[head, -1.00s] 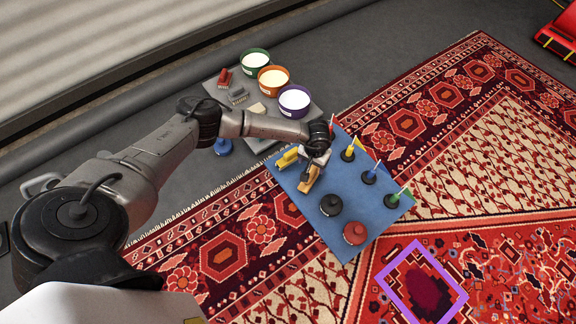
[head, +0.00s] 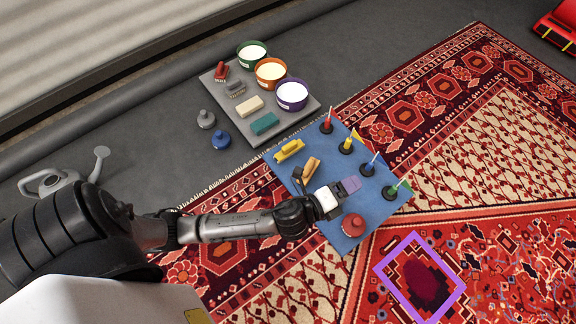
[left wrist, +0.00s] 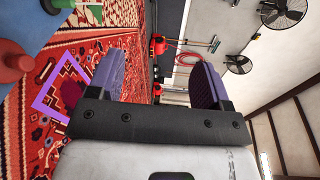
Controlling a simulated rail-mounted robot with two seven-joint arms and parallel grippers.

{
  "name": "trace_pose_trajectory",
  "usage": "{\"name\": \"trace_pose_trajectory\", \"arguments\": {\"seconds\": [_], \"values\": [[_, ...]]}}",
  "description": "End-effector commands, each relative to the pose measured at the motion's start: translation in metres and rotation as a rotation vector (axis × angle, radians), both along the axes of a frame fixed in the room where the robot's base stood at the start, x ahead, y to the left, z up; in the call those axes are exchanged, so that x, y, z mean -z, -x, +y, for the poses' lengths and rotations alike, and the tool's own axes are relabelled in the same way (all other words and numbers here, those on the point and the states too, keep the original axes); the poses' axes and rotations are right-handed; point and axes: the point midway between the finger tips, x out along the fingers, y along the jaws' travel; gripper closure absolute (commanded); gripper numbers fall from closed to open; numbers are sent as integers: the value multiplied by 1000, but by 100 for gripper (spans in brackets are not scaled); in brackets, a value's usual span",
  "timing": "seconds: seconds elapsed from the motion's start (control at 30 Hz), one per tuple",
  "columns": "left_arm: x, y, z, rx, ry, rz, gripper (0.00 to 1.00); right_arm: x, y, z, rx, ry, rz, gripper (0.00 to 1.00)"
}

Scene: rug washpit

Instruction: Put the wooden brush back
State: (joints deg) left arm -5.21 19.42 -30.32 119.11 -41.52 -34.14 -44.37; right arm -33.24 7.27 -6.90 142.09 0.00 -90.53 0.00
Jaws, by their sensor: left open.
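The wooden brush (head: 311,167) lies on the blue mat (head: 337,238) in the head view, beside a yellow brush (head: 289,150). My left gripper (head: 352,184) is over the mat, to the right of and nearer than the wooden brush, and apart from it in the picture. Its purple fingers are spread; the left wrist view shows nothing between them (left wrist: 158,80). The wooden brush is not visible in the left wrist view. My right gripper is in neither view.
A grey tray (head: 283,134) holds several brushes and blocks, with bowls along its far edge. Flagged black stands (head: 367,169) line the mat's right side. A red knobbed piece (head: 353,226) stands near my gripper. Grey and blue knobbed pieces (head: 221,140) stand left of the tray.

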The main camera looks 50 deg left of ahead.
Motion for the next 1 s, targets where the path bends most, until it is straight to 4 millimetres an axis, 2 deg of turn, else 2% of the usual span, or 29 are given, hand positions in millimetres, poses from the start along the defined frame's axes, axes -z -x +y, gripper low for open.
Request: {"name": "trace_pose_trajectory", "arguments": {"seconds": [0.03,0.1,0.2,0.3,0.4,0.5,0.67,1.0], "values": [[13,19,19,-124,187,139,28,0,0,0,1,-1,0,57],[33,48,43,-303,436,325,28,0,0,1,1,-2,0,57],[58,96,66,-544,726,556,28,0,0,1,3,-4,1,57],[74,144,78,-753,936,738,28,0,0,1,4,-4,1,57],[81,183,82,-919,1076,872,28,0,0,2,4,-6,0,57],[83,210,84,-1034,1158,959,28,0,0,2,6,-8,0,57],[83,231,84,-1122,1210,1022,28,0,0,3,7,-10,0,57],[83,233,84,-1130,1214,1028,28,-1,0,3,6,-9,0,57]]}}
